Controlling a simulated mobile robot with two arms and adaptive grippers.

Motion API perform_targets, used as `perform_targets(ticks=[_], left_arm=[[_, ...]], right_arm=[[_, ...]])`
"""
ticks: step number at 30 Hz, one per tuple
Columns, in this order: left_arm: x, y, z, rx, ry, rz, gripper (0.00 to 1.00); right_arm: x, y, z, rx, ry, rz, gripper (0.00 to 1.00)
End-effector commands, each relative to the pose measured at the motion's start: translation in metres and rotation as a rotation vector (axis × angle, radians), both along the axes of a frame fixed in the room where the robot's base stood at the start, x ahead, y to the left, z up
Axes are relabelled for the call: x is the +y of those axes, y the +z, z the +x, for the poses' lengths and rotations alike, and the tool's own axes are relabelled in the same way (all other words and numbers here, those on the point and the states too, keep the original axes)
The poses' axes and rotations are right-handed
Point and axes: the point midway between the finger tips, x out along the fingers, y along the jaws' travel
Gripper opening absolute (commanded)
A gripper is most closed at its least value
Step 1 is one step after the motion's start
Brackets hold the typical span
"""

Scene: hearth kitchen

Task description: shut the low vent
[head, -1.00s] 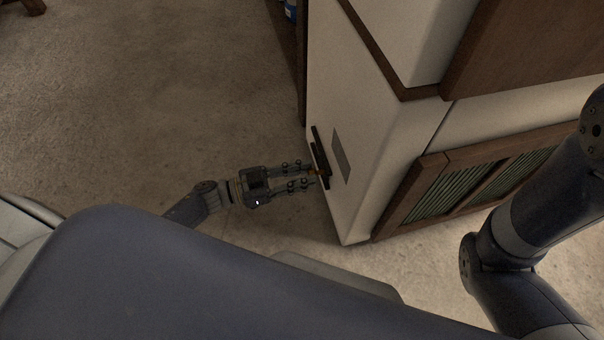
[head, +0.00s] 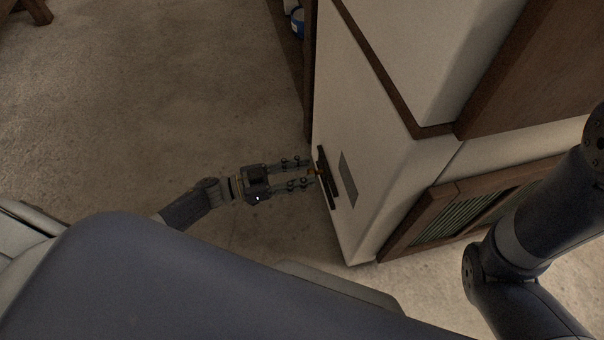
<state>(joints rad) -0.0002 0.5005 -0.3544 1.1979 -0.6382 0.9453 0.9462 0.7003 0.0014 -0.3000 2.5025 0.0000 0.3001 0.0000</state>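The low vent (head: 328,186) is a narrow dark strip low on the white side wall of the hearth block, near the middle of the head view. A small orange-brown knob (head: 313,172) stands out from its left side. My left gripper (head: 311,173) is at the vent, its two fingers apart, one on each side of the knob. I cannot tell whether the fingers touch the knob or the vent. My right gripper is out of view.
A grey rectangular patch (head: 348,179) is on the white wall (head: 375,190) right of the vent. A wooden framed panel with green slats (head: 455,218) is on the block's front. Bare floor (head: 150,110) lies to the left. A blue object (head: 298,21) stands at the top.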

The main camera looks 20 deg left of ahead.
Motion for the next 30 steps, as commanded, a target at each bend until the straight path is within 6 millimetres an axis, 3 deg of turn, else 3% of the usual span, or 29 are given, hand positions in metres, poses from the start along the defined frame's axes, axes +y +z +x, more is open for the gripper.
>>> perform_targets(ticks=[13,30], left_arm=[[0.006,-0.001,-0.006,0.001,-0.006,0.001,0.44],[0.091,0.000,-0.063,0.001,-0.004,0.000,0.44]], right_arm=[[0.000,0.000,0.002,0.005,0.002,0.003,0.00],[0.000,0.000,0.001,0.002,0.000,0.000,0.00]])
